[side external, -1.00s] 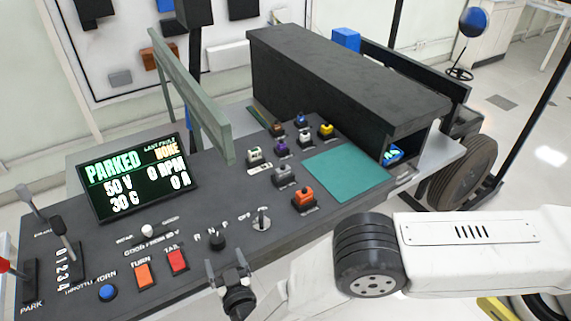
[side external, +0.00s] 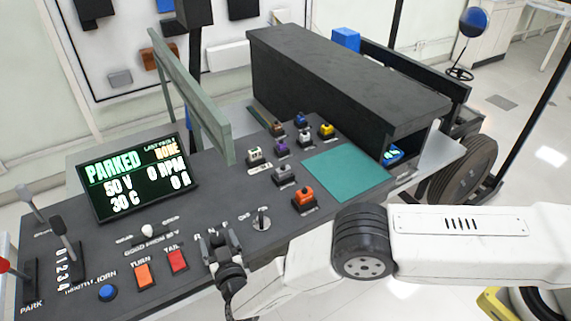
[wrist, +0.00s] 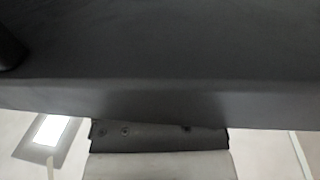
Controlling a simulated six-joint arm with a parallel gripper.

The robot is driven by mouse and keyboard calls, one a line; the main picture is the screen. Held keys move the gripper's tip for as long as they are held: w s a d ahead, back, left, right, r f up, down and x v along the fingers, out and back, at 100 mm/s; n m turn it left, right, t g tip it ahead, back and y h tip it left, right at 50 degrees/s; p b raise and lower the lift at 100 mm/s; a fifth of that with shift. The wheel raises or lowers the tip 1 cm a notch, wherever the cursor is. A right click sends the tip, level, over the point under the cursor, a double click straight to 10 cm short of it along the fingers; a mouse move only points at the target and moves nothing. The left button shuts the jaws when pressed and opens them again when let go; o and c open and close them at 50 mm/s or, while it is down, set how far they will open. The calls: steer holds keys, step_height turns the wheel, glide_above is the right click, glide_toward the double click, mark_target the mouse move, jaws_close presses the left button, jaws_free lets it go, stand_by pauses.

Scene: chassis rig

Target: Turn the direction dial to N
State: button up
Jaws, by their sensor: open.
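My gripper (side external: 219,240) is open at the front edge of the dark console (side external: 110,250), in the side external view. Its fingers are over the spot of the black direction dial, between the red TAIL button and the metal key-like switch.
The red TAIL button (side external: 177,261) and orange TURN button (side external: 143,274) lie left of my gripper. The metal switch (side external: 261,219) stands close on its right. The display (side external: 137,177) reads PARKED. Several coloured switches and a teal pad (side external: 346,171) lie farther right.

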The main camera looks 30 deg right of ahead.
steer(key=shift+w+d, duration=0.15)
steer(key=shift+w, duration=0.6)
jaws_close()
steer(key=shift+n+y, duration=0.3)
steer(key=shift+y, duration=0.2)
steer(key=shift+n+y, duration=1.8)
steer(key=shift+y, duration=1)
